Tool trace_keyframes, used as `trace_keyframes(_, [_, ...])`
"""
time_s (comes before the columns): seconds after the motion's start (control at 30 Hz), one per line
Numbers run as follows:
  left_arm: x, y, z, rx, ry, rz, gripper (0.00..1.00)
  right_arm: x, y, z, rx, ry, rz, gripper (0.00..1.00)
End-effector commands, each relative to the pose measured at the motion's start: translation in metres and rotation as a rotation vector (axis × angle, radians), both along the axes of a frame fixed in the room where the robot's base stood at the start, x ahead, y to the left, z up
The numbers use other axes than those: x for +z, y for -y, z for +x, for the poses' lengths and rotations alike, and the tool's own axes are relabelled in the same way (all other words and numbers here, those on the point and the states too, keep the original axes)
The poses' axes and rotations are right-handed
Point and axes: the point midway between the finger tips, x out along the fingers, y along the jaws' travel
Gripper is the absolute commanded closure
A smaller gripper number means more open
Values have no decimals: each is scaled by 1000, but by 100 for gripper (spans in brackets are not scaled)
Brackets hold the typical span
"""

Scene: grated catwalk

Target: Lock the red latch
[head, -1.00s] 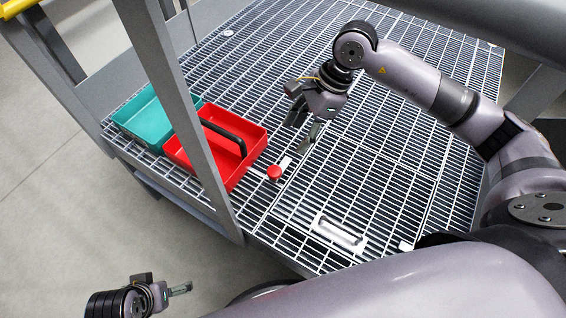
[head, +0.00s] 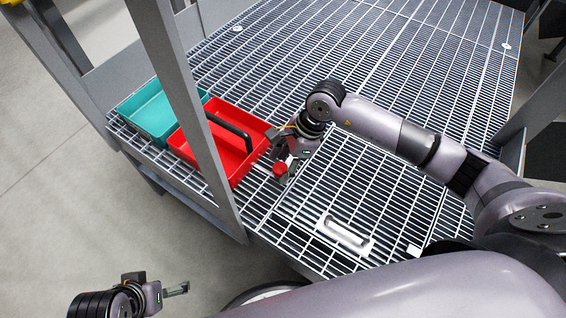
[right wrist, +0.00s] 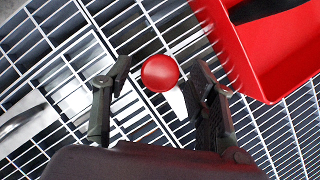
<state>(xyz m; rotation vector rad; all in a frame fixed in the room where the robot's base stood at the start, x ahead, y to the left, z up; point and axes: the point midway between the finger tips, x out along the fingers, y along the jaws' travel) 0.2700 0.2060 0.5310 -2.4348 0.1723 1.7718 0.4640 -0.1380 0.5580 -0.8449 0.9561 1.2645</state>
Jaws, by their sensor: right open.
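The red latch has a round red knob (head: 280,169) and sits on the grating at the edge of a hatch panel, beside the red tray. In the right wrist view the knob (right wrist: 160,73) lies between the two fingertips, with a pale plate partly visible below it. My right gripper (head: 287,172) is open at the knob, one finger on each side; whether a finger touches it I cannot tell. My left gripper (head: 176,290) is at the lower left, away from the latch; its jaw opening is not clear.
A red tray (head: 257,142) with a black handle stands left of the latch, with a teal tray (head: 150,112) beyond it. A grey post (head: 190,110) rises in front of the trays. A silver handle (head: 345,234) lies on the hatch panel. Grating behind my right arm is clear.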

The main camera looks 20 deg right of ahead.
Motion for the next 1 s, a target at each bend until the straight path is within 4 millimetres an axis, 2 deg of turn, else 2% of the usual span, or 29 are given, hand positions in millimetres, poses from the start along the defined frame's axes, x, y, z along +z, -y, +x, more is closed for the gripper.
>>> trace_keyframes(0.1, [0,0,0,0,0,0,10,0,0,0,0,0,0,48])
trace_keyframes(0.87, [0,0,0,0,0,0,10,1,0,0,0,0,0,99])
trace_keyframes(1.0, [0,0,0,0,0,0,10,1,0,0,0,1,0,100])
